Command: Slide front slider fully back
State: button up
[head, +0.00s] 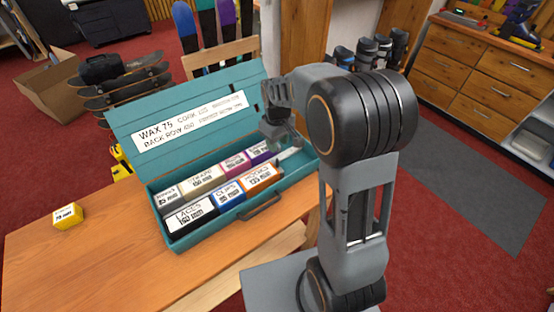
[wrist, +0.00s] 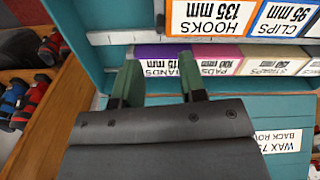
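The teal case (head: 178,238) stands open on the bench, with two rows of labelled boxes. The front row holds the laces box (head: 190,216), clips box (head: 228,193) and orange hooks box (head: 262,178). In the wrist view a thin dark upright piece (wrist: 159,14) touches the end of the hooks box (wrist: 208,14); it looks like the front slider, but I cannot be sure. A pale divider strip (wrist: 112,37) runs between the rows. My gripper (wrist: 159,64) is open and empty over the back row's end, near the purple wands box (wrist: 165,52). My wrist partly hides that end in the head view.
The raised lid (head: 185,115) carries a white label. A small yellow box (head: 68,215) stands on the bench (head: 100,265) left of the case. The case's front handle (head: 262,205) sticks out. Bare bench lies to the left.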

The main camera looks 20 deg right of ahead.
aim_at(277, 160)
notch_tip(277, 160, down, 9)
jog(key=shift+f, duration=0.1)
dwell(0.3)
grip_shut()
dwell(0.4)
